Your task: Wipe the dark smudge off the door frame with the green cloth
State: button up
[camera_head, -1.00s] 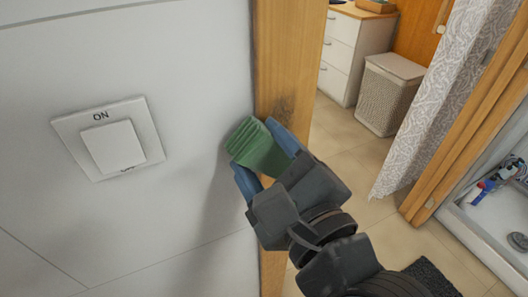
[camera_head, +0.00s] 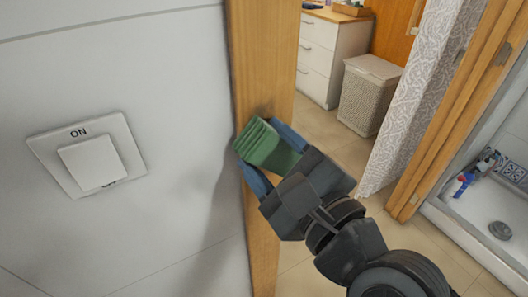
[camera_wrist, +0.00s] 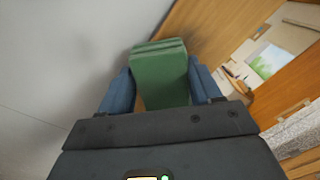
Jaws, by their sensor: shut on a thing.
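My gripper (camera_head: 268,155) is shut on the folded green cloth (camera_head: 260,142), with a blue finger on each side of it. The cloth is in front of the wooden door frame (camera_head: 260,50) and overlaps it in the head view. A faint dark smudge (camera_head: 266,108) shows on the frame just above the cloth, partly hidden by it. In the wrist view the cloth (camera_wrist: 160,78) stands out between the fingers, and a darker patch of smudge (camera_wrist: 192,42) lies on the wood beyond its upper end. I cannot tell whether the cloth touches the wood.
A white light switch (camera_head: 88,155) marked ON is on the grey wall left of the frame. Right of the frame is an open doorway with a laundry basket (camera_head: 368,95), a drawer cabinet (camera_head: 325,50), a patterned curtain (camera_head: 420,90) and a shower tray (camera_head: 490,210).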

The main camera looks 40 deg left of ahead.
aim_at(278, 118)
jog(key=shift+w+d, duration=0.4)
jog(key=shift+w, duration=0.4)
jog(key=shift+w+d, duration=0.35)
jog(key=shift+w, duration=0.45)
jog(key=shift+a+r+p, duration=0.15)
jog(key=shift+r+p, duration=1)
jog(key=shift+p, duration=0.3)
jog(key=shift+s, duration=0.1)
